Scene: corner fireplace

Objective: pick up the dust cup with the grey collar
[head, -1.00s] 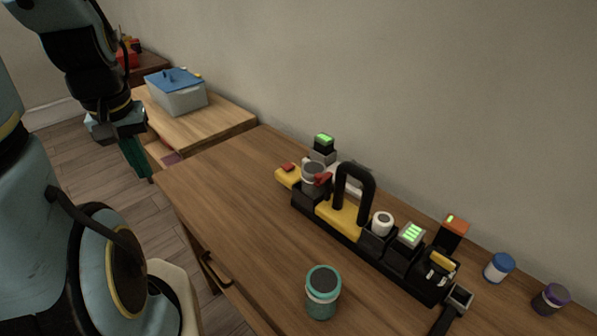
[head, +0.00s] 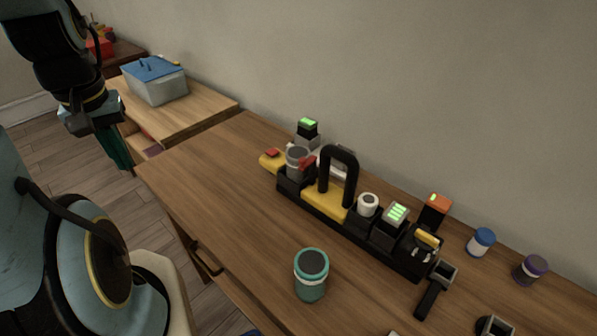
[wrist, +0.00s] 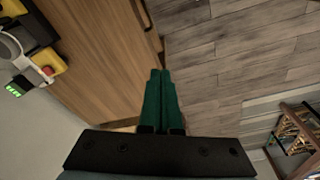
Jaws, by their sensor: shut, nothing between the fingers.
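A cup with a grey collar (head: 297,157) stands at the left end of the black tool caddy (head: 292,184), beside a red part. In the wrist view, a pale ring-shaped part (wrist: 10,46) shows at the left edge; I cannot tell if it is the same cup. A teal-collared cup (head: 311,283) stands alone at the front of the table. My gripper (head: 118,155) hangs left of the table, far from the cups. Its green fingers (wrist: 161,75) are together and empty in the wrist view.
Blue-lidded (head: 480,242) and purple-lidded (head: 530,269) containers stand at the right. The caddy's tall black handle (head: 339,165) rises beside the grey-collared cup. A lidded bin (head: 158,88) sits on the lower side table. The table's left part (head: 215,175) is clear.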

